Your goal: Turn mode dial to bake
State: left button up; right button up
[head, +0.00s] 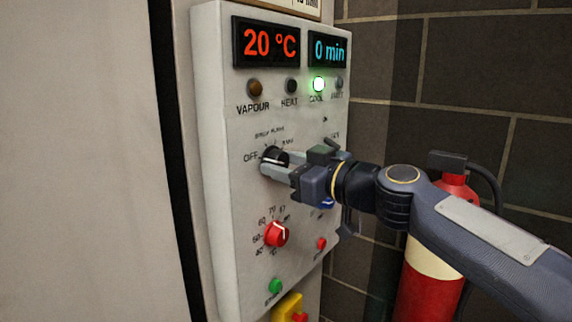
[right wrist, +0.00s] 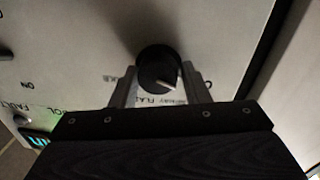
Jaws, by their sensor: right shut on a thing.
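The mode dial (head: 275,155) is a black round knob on the left of the pale control panel (head: 222,200), with OFF printed to its left and small labels above it. My right gripper (head: 271,167) is at the dial, with its fingers shut on it. In the right wrist view the dial (right wrist: 158,68) sits between the two fingertips (right wrist: 160,86), and its white pointer line shows. The labels around the dial are partly hidden or too small to read, so I cannot tell which mode it points at. My left gripper is out of view.
A red temperature knob (head: 277,233) sits below the dial, with a green button (head: 275,286) and a red button (head: 321,244) near it. Displays read 20 °C (head: 268,43) and 0 min (head: 329,49). The COOL lamp (head: 318,84) glows green. A fire extinguisher (head: 430,275) stands at right.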

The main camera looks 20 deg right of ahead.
jog(key=shift+d+m, duration=0.1)
jog(key=shift+m, duration=0.2)
jog(key=m, duration=0.5)
jog(key=shift+r, duration=0.1)
jog(key=m, duration=0.3)
jog(key=shift+d+m+g, duration=0.1)
jog(key=shift+m+g, duration=0.3)
jog(key=m+p, duration=0.1)
jog(key=m, duration=0.2)
jog(key=shift+w, duration=0.1)
jog(key=m, duration=0.3)
jog(key=shift+m+p, duration=0.35)
jog(key=shift+m, duration=0.05)
jog(key=shift+c, duration=0.2)
jog(key=m, duration=0.3)
jog(key=shift+r+g+y+p, duration=0.1)
jog(key=shift+g+y+p, duration=0.3)
jog(key=m+p, duration=0.1)
jog(key=m, duration=0.5)
jog(key=shift+y+p, duration=0.3)
jog(key=shift+m, duration=0.3)
